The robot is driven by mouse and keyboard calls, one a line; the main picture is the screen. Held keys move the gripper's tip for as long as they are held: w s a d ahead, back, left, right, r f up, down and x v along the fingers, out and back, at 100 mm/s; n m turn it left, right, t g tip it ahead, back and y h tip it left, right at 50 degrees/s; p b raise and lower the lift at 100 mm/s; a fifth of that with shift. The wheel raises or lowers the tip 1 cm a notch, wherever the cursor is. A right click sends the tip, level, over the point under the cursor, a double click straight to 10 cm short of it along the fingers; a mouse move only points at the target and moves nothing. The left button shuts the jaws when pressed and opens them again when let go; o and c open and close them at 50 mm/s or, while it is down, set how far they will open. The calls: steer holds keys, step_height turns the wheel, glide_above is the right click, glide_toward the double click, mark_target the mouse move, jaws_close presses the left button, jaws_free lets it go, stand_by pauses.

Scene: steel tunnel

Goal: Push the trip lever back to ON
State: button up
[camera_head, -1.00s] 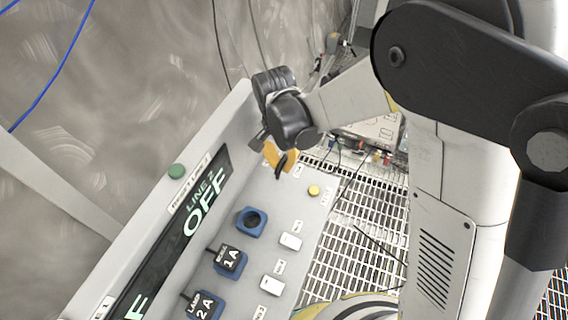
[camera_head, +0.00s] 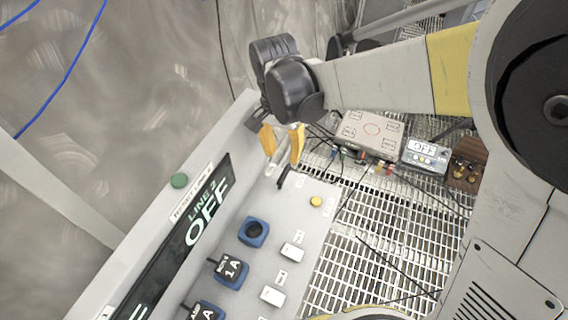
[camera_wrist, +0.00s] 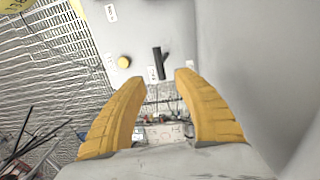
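The trip lever is a short black lever (camera_head: 284,178) at the far end of the grey panel (camera_head: 318,200), near a yellow button (camera_head: 316,201). In the wrist view the lever (camera_wrist: 160,64) stands just beyond the fingertips, roughly in line with the gap between them. My gripper (camera_head: 282,146) has two yellow fingers spread apart, with nothing held; it also shows in the wrist view (camera_wrist: 158,80). It is just above the lever in the head view and appears apart from it. The display (camera_head: 206,214) reads "LINE 2 OFF".
A green button (camera_head: 179,180) sits on the panel's upper ledge. A beige box (camera_head: 370,134) with cables and a small "OFF" meter (camera_head: 425,155) lie beyond on the grating (camera_head: 360,220).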

mark_target(282, 181)
steer(key=shift+a+r, duration=0.1)
steer(key=shift+r, duration=1.55)
